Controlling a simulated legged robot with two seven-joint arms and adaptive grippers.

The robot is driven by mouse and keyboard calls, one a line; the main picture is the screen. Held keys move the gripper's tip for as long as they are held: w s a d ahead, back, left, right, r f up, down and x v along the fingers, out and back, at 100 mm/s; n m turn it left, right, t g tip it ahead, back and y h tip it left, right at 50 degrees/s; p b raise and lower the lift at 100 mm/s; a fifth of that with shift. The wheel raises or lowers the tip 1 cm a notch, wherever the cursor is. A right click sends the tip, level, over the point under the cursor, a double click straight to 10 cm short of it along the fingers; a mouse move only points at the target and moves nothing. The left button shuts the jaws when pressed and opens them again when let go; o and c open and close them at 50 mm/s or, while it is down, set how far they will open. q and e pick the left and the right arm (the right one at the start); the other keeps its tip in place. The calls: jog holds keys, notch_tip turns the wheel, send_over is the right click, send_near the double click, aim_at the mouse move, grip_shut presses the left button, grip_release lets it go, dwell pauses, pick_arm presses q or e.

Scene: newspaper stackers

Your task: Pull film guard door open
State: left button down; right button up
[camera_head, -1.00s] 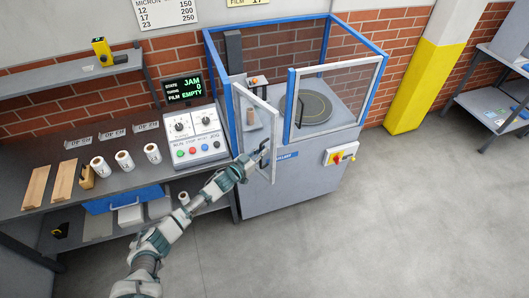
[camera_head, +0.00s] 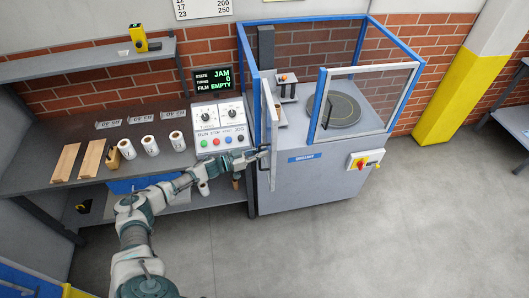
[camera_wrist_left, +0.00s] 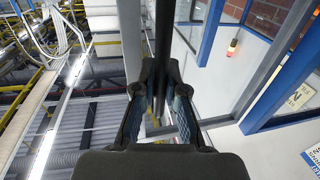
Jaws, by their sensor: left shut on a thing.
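The film guard door (camera_head: 268,105) is a pale-framed panel at the front left of the blue-framed wrapper enclosure. It stands swung out from the front, seen nearly edge-on in the head view, with an open gap to its right. My left gripper (camera_head: 266,153) is at the door's outer edge. In the left wrist view, the gripper (camera_wrist_left: 162,88) is shut on a dark upright bar, the door handle (camera_wrist_left: 164,38). Where the fingers meet the handle is partly hidden. My right gripper is not in view.
The control box (camera_head: 221,128) stands on the bench left of the door, close to my left forearm. A red-yellow switch (camera_head: 365,160) is on the machine front. The floor (camera_head: 350,240) in front is clear.

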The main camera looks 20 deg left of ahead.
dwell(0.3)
pick_arm(q)
jog(key=c, duration=1.2)
grip_release()
jog(key=v, duration=1.2)
jog(key=shift+a, duration=0.1)
